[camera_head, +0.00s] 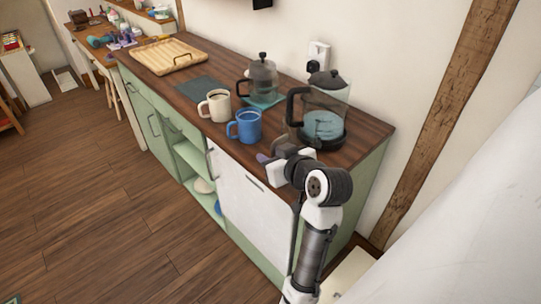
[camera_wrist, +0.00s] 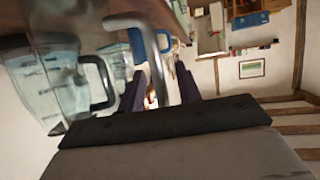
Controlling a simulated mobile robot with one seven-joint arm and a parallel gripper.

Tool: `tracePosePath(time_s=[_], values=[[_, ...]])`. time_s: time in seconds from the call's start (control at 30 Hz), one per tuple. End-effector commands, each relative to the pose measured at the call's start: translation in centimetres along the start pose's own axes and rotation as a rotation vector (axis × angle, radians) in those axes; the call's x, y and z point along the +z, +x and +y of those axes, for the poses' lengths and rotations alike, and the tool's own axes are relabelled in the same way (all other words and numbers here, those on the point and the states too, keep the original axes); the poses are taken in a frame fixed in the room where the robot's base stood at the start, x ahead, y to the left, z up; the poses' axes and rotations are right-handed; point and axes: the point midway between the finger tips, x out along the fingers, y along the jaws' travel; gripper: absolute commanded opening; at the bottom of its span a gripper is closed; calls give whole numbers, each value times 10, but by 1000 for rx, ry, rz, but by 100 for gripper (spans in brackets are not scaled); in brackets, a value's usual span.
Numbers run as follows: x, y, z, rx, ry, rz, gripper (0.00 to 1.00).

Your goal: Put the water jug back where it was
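A large clear glass jug (camera_head: 326,112) with a dark lid, black handle and dark base stands upright at the right end of the wooden counter, holding bluish liquid. My gripper (camera_head: 266,158) is low at the counter's front edge, left of and in front of the jug, apart from it. In the wrist view, my two purple-grey fingers (camera_wrist: 160,88) stand apart, with a grey curved bar (camera_wrist: 140,22) crossing between them; I cannot tell what it belongs to. Glass with a dark handle (camera_wrist: 97,80) shows at the left there, blurred and partly cut off.
A blue mug (camera_head: 244,126) and a cream mug (camera_head: 214,106) stand left of the jug. A smaller glass pot (camera_head: 263,78) with a dark lid stands behind them on a teal mat (camera_head: 262,102). A dark mat (camera_head: 203,89) and wooden tray (camera_head: 168,56) lie further left. A socket (camera_head: 318,56) is behind.

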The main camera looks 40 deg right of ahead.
Motion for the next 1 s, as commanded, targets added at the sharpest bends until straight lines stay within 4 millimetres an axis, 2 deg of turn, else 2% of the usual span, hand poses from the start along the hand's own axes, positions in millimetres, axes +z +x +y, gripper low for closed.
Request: tracePosePath(time_s=[0.3, 0.5, 0.63, 0.87, 1.0], values=[[1, -68, 1, 5, -3, 3, 34], [1, -99, 0, 4, -2, 1, 34], [1, -108, 0, 2, 0, 0, 34], [1, -110, 0, 1, 0, -1, 34], [-10, -98, -10, -13, -13, 24, 34]])
